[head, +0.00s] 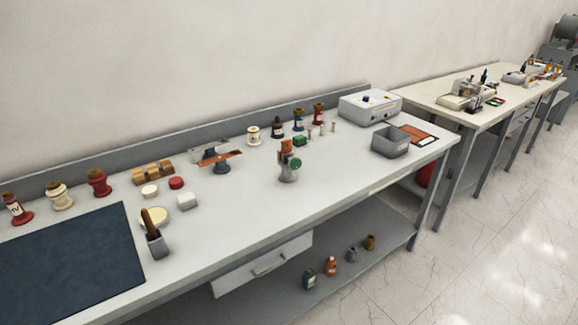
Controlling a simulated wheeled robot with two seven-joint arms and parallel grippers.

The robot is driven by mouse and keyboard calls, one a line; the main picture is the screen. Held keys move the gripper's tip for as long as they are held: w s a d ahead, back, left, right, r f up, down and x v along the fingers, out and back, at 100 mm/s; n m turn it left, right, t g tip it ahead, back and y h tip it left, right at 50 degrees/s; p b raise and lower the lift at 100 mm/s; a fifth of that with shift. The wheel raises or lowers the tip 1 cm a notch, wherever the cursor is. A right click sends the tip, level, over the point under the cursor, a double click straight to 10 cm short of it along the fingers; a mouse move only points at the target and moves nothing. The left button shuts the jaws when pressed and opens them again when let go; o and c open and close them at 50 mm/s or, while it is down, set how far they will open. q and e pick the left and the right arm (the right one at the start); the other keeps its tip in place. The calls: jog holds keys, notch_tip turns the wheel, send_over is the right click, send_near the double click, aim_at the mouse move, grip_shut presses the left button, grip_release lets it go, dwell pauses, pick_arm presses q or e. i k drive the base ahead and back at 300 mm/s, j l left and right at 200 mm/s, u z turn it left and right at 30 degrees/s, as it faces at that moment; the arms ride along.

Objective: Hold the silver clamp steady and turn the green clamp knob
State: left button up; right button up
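A small silver-grey clamp (288,175) stands upright on the workbench, right of the middle of the head view. A round green knob (296,163) sits on its right side. An orange-brown part (286,146) rises from its top; at this size I cannot tell how it is joined. Neither of my grippers is in view, and nothing of mine touches the clamp.
The grey workbench (330,175) is clear in front of the clamp. Behind it are a green block (299,141) and several small bushings. A dark stand with an orange strip (222,160) is left. A grey bin (391,141) and white instrument box (370,107) are right.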

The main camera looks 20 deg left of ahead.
aim_at(295, 164)
jog(key=u, duration=0.3)
jog(key=i+l+u, duration=0.15)
jog(key=u, duration=0.25)
jog(key=i+l+u, duration=0.25)
jog(key=u, duration=0.15)
jog(key=i+l+u, duration=0.5)
jog(key=l+u, duration=0.25)
jog(key=j, duration=0.1)
